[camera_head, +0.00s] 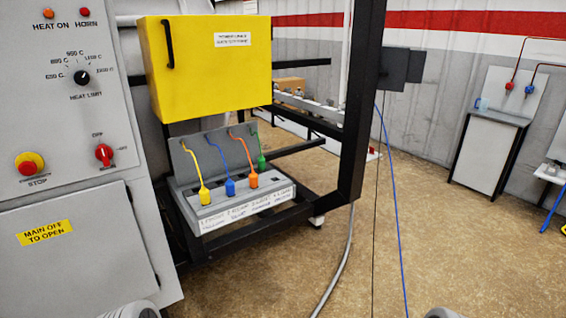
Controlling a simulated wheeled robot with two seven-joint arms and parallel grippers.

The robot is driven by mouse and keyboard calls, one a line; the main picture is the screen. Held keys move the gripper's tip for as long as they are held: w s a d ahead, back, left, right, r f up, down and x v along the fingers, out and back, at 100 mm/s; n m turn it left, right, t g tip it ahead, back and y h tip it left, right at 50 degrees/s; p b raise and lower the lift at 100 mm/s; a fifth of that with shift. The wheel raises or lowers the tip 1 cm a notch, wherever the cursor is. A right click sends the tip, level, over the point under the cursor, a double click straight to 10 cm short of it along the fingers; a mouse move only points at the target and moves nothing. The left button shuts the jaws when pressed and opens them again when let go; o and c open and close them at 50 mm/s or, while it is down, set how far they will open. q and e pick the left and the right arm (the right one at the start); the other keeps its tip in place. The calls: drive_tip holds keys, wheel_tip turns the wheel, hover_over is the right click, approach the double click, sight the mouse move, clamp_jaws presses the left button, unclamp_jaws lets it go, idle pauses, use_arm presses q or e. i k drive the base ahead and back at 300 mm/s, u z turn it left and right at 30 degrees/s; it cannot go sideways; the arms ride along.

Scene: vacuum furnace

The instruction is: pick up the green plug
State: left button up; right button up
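The green plug (262,161) is the rightmost and farthest in a row of coloured plugs on a grey stepped connection box (185,196). It stands upright, and a green lead runs up from it to the box's sloped back panel. The orange plug (252,181), blue plug (230,187) and yellow plug (204,196) stand in line to its left and nearer, each with its own lead. Neither gripper shows. Only grey rounded parts of my own body show at the bottom edge, well below and apart from the plugs.
A yellow box (207,75) with a black handle overhangs the plugs. A black frame post (360,100) rises to their right. The grey control cabinet (75,190) stands on the left.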

sight(261, 161)
drive_tip(key=u, duration=0.1)
drive_tip(key=i, duration=0.85)
drive_tip(key=u, duration=0.6)
